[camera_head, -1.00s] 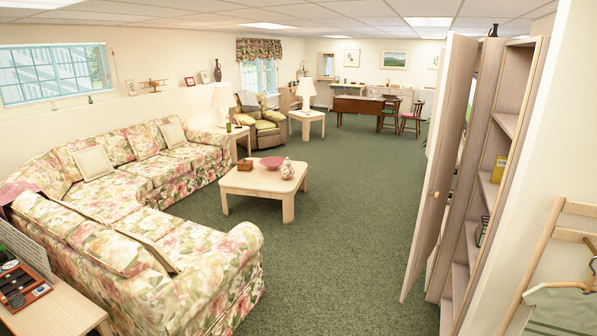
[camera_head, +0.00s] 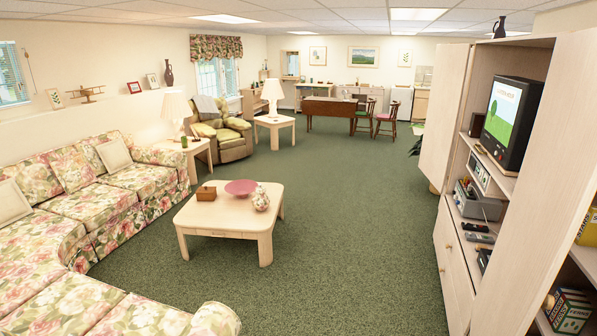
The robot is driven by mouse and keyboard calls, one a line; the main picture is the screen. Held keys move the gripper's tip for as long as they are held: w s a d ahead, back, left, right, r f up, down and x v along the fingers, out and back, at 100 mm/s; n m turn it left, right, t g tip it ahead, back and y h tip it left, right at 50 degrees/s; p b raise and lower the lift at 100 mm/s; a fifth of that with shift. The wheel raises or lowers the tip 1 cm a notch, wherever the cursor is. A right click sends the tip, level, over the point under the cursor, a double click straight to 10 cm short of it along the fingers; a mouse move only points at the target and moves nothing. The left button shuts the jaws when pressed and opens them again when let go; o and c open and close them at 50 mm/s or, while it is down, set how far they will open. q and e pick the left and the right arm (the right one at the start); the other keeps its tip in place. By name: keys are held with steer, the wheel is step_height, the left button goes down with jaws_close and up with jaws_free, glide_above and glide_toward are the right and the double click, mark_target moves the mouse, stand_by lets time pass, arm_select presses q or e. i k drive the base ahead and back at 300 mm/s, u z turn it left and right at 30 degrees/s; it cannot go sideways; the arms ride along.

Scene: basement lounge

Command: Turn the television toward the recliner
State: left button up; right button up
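The television (camera_head: 508,121) is a dark boxy set on a shelf of the tall pale cabinet (camera_head: 530,190) at the right. Its lit screen shows a green picture and faces left into the room. The recliner (camera_head: 221,131) is olive-tan with a grey cloth over it, and stands at the back left between two lamp tables. Neither of my grippers shows in the head view.
A cabinet door (camera_head: 444,120) stands open beside the television. A low coffee table (camera_head: 232,214) with a box, a bowl and a vase stands mid-room. A floral sectional sofa (camera_head: 95,205) fills the left. Green carpet (camera_head: 345,220) is clear between table and cabinet.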

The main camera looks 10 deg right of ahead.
mark_target(512, 108)
steer(key=z, duration=0.55)
steer(key=i, duration=1.95)
steer(key=z, duration=1.15)
steer(key=i, duration=0.85)
steer(key=z, duration=0.25)
